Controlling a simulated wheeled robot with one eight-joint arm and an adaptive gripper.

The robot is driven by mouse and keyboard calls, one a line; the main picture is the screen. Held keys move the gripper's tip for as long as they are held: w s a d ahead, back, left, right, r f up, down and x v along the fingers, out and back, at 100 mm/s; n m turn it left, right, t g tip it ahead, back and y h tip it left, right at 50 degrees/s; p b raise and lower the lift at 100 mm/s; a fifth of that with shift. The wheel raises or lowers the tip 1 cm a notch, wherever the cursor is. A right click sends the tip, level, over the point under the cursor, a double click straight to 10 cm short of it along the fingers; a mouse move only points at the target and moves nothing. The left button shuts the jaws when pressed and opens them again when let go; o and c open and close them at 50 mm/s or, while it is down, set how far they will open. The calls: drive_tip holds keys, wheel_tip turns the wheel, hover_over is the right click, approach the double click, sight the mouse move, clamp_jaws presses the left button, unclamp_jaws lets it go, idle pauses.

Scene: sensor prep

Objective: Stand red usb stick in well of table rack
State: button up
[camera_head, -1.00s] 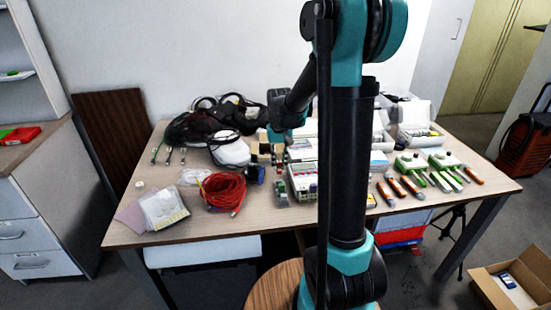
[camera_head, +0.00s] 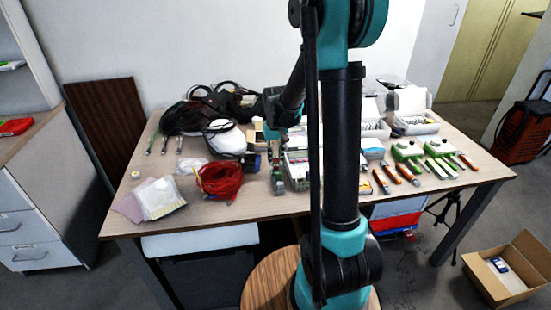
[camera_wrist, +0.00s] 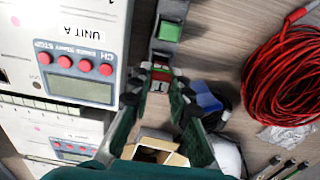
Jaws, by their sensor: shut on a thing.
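The table rack (camera_wrist: 164,47) is a narrow grey strip with a green piece (camera_wrist: 170,31) in one of its wells. It also shows in the head view (camera_head: 278,187) near the table's front edge. My gripper (camera_wrist: 161,80) is shut on the red usb stick (camera_wrist: 161,74), whose small red and silver end shows between the fingertips. The stick is at the near end of the rack in the wrist view. I cannot tell whether it is above a well or inside one. In the head view my gripper (camera_head: 276,153) is over the rack's far end, and the stick is too small to make out.
White instrument boxes (camera_wrist: 60,55) with red buttons stand close beside the rack. A red cable coil (camera_head: 219,181) lies on its other side, with a blue object (camera_wrist: 207,100) near my fingers. An open cardboard box (camera_wrist: 157,150) and black cables (camera_head: 200,115) are behind.

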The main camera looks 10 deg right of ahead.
drive_tip(key=shift+f, duration=1.1)
idle(3.2)
drive_tip(key=o, duration=0.9)
drive_tip(key=shift+o, duration=0.2)
drive_tip(key=shift+o, duration=0.7)
drive_tip(key=shift+r, duration=3.55)
